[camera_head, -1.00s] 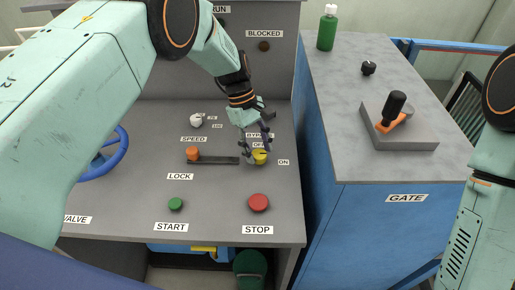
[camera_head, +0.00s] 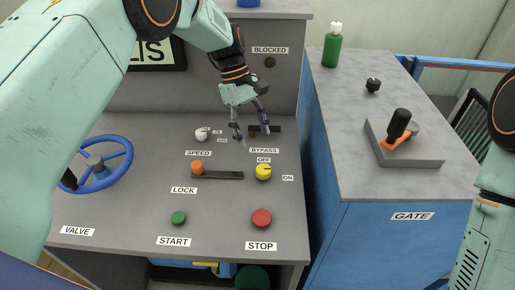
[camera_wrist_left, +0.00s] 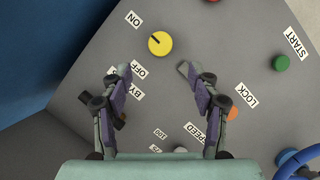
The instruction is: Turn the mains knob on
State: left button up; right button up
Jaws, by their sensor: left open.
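The yellow knob (camera_head: 263,172) stands on the sloped grey panel between an OFF label above it and an ON label to its right. It also shows in the left wrist view (camera_wrist_left: 160,43), where its dark pointer line points toward the ON label (camera_wrist_left: 133,19). No label reading MAINS shows. My left gripper (camera_head: 250,136) is open and empty, above the panel behind the knob, apart from it. In the left wrist view its fingers (camera_wrist_left: 154,82) are spread, with the knob beyond the tips. My right gripper is out of view; only part of that arm shows at the right edge.
Near the knob are the orange LOCK slider (camera_head: 197,168), white SPEED knob (camera_head: 202,134), green START button (camera_head: 179,218) and red STOP button (camera_head: 262,218). A blue valve wheel (camera_head: 104,165) is at left. A blue GATE cabinet with a lever (camera_head: 398,124) stands at right.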

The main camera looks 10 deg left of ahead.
pick_arm(q)
jog(key=shift+v, duration=1.15)
